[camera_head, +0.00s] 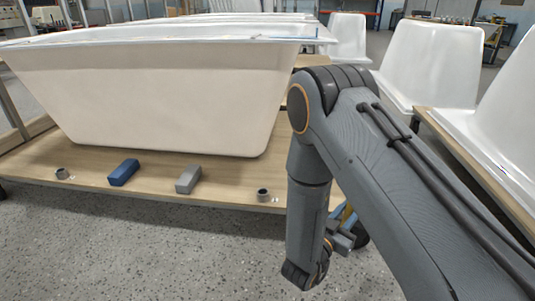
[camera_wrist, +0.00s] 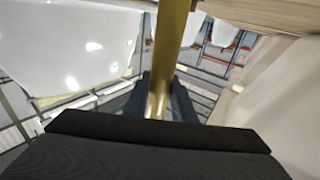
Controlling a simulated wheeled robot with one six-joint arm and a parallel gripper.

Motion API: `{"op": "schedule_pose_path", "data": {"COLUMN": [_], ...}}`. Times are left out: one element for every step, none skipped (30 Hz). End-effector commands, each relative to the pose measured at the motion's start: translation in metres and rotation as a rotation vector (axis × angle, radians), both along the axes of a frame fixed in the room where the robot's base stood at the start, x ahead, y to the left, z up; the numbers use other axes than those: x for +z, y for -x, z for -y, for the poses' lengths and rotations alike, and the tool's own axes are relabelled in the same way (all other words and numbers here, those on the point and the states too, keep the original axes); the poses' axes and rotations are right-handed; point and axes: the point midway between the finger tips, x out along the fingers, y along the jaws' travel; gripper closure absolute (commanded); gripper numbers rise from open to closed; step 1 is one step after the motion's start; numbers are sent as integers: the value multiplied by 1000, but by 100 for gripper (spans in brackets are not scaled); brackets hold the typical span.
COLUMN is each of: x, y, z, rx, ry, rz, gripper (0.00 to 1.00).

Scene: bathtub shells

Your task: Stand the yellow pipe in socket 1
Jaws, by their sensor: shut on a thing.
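My gripper (camera_wrist: 160,98) is shut on the yellow pipe (camera_wrist: 174,40), which runs up out of the top of the wrist view. In the head view a small yellow part of the pipe (camera_head: 347,213) shows beside my gripper (camera_head: 345,238); my arm hides the rest. Two short round grey sockets stand on the wooden table near its front edge: a left socket (camera_head: 62,173) and a right socket (camera_head: 263,195). Small marks lie beside them, too small to read, so I cannot tell which is socket 1. My gripper is right of both sockets, clear of the table.
A blue block (camera_head: 123,172) and a grey block (camera_head: 188,180) lie between the sockets. A large white tub shell (camera_head: 160,95) stands behind them on the wooden table (camera_head: 35,160). More white shells (camera_head: 430,65) stand at the right. The speckled floor in front is clear.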

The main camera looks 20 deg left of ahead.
Motion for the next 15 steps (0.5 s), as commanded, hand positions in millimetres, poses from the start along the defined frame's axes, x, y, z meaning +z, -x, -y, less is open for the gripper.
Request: {"op": "schedule_pose_path", "data": {"x": [-2,-2,-1,0,1,4,6,9,12,16,19,24,29,33,39], "y": [-16,-24,-35,-42,-50,-59,-66,-72,-80,-85,-90,-96,-100,-103,-106], "z": [-23,-37,-55,-70,-84,-103,-117,-132,-152,-167,-182,-201,-216,-229,-246], "rx": [58,97,145,183,221,270,309,347,398,437,476,526,563,599,643], "ry": [-2,0,1,3,3,4,4,5,4,5,5,4,3,3,1], "rz": [10,14,21,26,31,37,41,47,53,58,62,68,74,78,85], "gripper": [100,100,100,100,100,100,100,100,100,100,100,100,100,100,100]}}
